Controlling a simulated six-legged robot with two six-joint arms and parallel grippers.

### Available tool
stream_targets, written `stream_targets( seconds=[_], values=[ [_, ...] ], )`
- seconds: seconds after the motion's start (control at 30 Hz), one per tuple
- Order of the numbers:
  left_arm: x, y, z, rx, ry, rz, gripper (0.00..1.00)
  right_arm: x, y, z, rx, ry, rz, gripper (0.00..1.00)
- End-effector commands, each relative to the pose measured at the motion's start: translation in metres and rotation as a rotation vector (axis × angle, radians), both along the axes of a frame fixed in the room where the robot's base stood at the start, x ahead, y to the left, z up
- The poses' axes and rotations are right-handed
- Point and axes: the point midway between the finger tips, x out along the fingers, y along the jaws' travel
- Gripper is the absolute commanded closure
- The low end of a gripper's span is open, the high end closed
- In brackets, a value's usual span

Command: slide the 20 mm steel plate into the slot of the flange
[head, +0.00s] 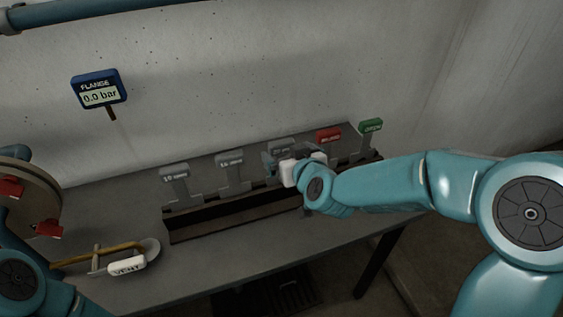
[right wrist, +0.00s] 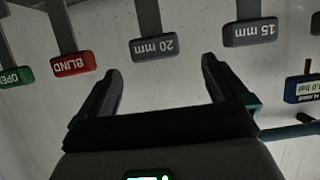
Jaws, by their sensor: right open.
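The 20 mm steel plate stands in the rack on the bench. Its grey tag (head: 281,145) is partly hidden behind my right gripper (head: 277,163) in the head view. In the right wrist view the 20 mm tag (right wrist: 155,47) shows upside down, beyond the fingertips and roughly between them. My right gripper (right wrist: 160,68) is open, with nothing between its fingers. The flange (head: 42,193) is a round body with red parts, cut off at the left edge of the head view. I cannot make out its slot. My left gripper is not in view.
The 15 mm plate (head: 231,160) and 10 mm plate (head: 174,171) stand left of it; the red BLIND (head: 328,135) and green OPEN (head: 370,126) plates stand right. A VENT lever (head: 126,266) lies at the front left. The flange gauge (head: 99,90) reads 0.0 bar.

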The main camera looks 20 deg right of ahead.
Motion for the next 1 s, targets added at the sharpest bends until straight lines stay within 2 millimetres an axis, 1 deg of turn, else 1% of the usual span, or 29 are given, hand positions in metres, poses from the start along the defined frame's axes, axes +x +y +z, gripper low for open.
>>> stream_targets(
  seconds=[0.03,0.1,0.27,0.43,0.53,0.67,0.83,0.87,0.9,0.97,1.0],
  values=[
    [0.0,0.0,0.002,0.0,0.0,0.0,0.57,0.009,0.0,-0.003,0.0,0.002,-0.001,0.0],
    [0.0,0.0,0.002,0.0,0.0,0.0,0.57,0.017,0.0,-0.007,0.001,0.001,0.0,0.0],
    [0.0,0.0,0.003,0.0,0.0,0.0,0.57,0.028,-0.002,-0.011,0.0,0.002,-0.001,0.0],
    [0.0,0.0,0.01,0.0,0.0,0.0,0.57,0.052,-0.006,-0.023,-0.001,0.004,-0.002,0.0],
    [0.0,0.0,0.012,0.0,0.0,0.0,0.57,0.065,-0.006,-0.028,0.001,0.002,0.0,0.0],
    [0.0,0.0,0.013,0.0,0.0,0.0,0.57,0.073,-0.005,-0.032,0.001,0.0,0.0,0.0],
    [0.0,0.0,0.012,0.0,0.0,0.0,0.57,0.073,-0.005,-0.032,0.001,0.0,0.0,0.0],
    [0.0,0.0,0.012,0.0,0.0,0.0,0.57,0.072,-0.005,-0.032,0.001,0.0,0.0,0.03],
    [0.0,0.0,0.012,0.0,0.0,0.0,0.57,0.073,-0.005,-0.032,0.001,0.0,0.0,0.16],
    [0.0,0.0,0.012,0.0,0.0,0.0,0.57,0.072,-0.005,-0.032,0.001,0.0,0.0,0.36],
    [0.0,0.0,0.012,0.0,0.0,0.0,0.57,0.072,-0.005,-0.032,0.001,0.0,0.0,0.49]
  ],
)
